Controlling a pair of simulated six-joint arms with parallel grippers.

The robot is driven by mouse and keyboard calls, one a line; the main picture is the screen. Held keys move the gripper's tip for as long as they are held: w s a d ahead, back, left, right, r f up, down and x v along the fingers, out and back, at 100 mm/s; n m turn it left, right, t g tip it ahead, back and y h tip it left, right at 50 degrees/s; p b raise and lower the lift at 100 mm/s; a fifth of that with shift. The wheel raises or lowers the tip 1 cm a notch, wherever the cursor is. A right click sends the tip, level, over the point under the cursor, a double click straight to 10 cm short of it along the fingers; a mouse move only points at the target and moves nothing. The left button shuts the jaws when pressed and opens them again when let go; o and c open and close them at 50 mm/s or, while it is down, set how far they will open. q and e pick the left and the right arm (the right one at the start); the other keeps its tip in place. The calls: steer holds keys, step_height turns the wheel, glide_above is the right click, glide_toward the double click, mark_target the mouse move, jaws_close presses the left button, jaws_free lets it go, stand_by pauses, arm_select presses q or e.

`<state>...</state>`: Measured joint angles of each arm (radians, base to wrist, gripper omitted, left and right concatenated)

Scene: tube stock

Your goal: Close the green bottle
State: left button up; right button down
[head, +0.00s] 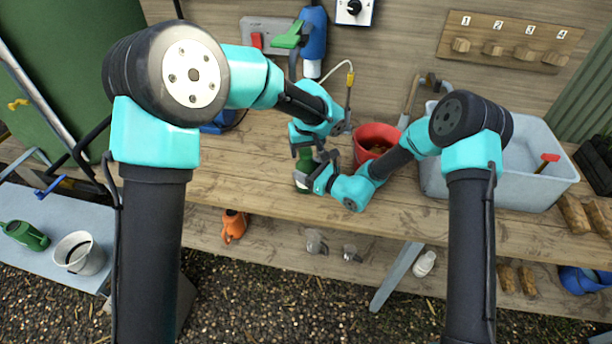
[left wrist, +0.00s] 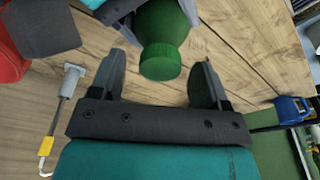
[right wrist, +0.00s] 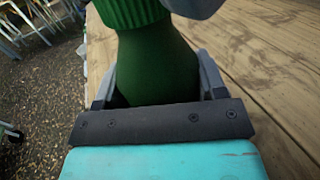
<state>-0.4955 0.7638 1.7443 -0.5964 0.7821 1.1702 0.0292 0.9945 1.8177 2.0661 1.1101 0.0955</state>
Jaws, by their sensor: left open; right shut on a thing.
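The green bottle (head: 306,160) stands on the wooden bench in the middle of the head view, partly hidden by my grippers. My right gripper (head: 316,176) is shut on the bottle's body, which fills the space between its fingers in the right wrist view (right wrist: 157,65). A ribbed green cap (left wrist: 160,62) sits at the bottle's top. My left gripper (left wrist: 166,75) is open above the bottle, its fingers on either side of the cap with gaps between. Whether the cap is tight cannot be told.
A red pot (head: 374,138) stands just right of the grippers. A large grey tub (head: 520,160) is farther right. A blue spray bottle (head: 313,40) hangs at the back. The bench's front edge is close, with bare wood to the left.

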arm_select(q)
steer(key=n, duration=0.4)
steer(key=shift+d+n+y, duration=0.1)
steer(key=shift+n+y, duration=0.2)
steer(key=n+g, duration=0.1)
steer(key=n, duration=0.7)
steer(key=shift+y, duration=0.4)
steer(key=n+g, duration=0.1)
steer(key=n, duration=0.2)
steer(key=shift+w+n, duration=0.1)
steer(key=shift+n, duration=0.3)
step_height(320, 180, up, 17)
steer(key=d+m, duration=0.2)
steer(key=m, duration=3.3)
steer(key=shift+w+d+r+m, duration=0.15)
steer(key=shift+d+m, duration=0.15)
steer(key=shift+m, duration=0.1)
